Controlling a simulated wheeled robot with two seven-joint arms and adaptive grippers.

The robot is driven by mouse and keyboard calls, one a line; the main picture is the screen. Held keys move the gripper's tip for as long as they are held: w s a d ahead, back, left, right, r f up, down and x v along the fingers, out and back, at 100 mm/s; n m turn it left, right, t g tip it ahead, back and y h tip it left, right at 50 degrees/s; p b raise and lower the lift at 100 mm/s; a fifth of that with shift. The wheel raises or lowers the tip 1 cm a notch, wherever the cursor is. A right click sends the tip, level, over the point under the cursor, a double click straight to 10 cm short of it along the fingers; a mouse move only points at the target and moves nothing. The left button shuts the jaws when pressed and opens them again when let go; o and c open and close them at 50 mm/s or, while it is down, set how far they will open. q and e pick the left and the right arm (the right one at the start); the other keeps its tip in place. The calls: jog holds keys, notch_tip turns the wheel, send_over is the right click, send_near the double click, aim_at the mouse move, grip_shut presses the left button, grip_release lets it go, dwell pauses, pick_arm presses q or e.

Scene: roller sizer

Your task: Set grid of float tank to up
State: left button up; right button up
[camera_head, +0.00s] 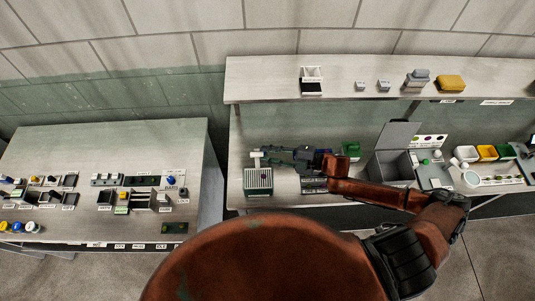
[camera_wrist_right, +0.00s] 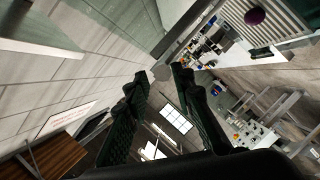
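The float tank appears to be the box with a green-and-white slatted grid (camera_head: 258,182) at the left end of the right bench. A white upright piece with a short crossbar (camera_head: 256,157) stands at its back edge. My right gripper (camera_head: 266,158) reaches left just behind the tank, its tips close to the white piece; whether they touch is unclear. In the right wrist view my right gripper (camera_wrist_right: 161,74) has its fingers apart with nothing between them. A pale ribbed surface (camera_wrist_right: 285,18) with a purple ball (camera_wrist_right: 255,16) lies beyond at upper right, probably the tank. My left gripper is out of view.
A grey bin with a raised lid (camera_head: 391,165) and a green block (camera_head: 351,149) stand right of the gripper. A shelf (camera_head: 270,80) runs above the bench. A separate table (camera_head: 90,140) with switch panels stands at left, across a gap.

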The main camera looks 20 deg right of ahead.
jog(key=v, duration=1.1)
jog(key=shift+s+d, duration=0.2)
jog(key=shift+d, duration=0.1)
jog(key=shift+r, duration=0.15)
